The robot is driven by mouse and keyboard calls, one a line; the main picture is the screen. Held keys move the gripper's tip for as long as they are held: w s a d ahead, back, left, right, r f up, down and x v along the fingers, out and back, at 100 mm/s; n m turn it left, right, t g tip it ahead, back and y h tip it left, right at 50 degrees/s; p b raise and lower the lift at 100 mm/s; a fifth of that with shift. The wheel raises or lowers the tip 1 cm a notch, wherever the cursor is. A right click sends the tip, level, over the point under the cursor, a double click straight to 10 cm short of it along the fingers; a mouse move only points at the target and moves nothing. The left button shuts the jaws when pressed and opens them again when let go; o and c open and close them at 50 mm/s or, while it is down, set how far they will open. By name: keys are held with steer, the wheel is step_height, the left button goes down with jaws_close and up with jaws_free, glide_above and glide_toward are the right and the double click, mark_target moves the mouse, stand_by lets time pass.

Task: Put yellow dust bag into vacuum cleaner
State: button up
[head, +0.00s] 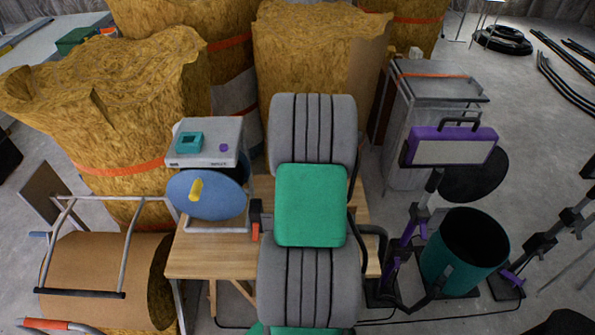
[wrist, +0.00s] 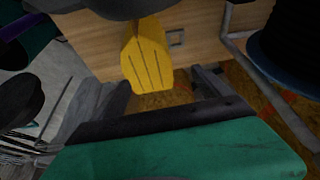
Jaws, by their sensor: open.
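A yellow, grooved piece (wrist: 146,55), which looks like the dust bag, is in the upper middle of the wrist view against the wooden table. My gripper (wrist: 162,84) is open, its two dark fingers apart and pointing toward the yellow piece. The fingers are not closed on it, and I cannot tell if they touch it. In the head view my arm hides this piece and my gripper. A teal drum (head: 437,262) with an open top and dark inside, seemingly the vacuum cleaner's body, stands at the right. A purple-framed panel with a black handle (head: 450,148) is above it.
The wooden table (head: 210,258) is below my arm. It holds a blue disc (head: 208,205) beside a grey machine (head: 207,132). Wrapped insulation rolls (head: 105,115) stand behind. A grey bin (head: 410,120) is back right. Stands (head: 545,240) and black hoses crowd the right.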

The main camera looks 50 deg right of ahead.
steer(key=shift+o, duration=0.7)
steer(key=shift+s+d+f, duration=0.15)
steer(key=shift+d+f, duration=0.15)
steer(key=shift+d, duration=0.35)
steer(key=shift+s+d+f, duration=0.1)
steer(key=shift+d+f, duration=0.2)
steer(key=shift+d, duration=0.3)
steer(key=shift+o, duration=0.4)
steer(key=p+x, duration=0.1)
steer(key=x, duration=1)
steer(key=shift+s+d+f, duration=0.2)
steer(key=shift+d+f, duration=0.05)
steer(key=shift+r, duration=0.1)
steer(key=c, duration=1.3)
steer(key=shift+o, duration=0.2)
steer(key=shift+r, duration=0.1)
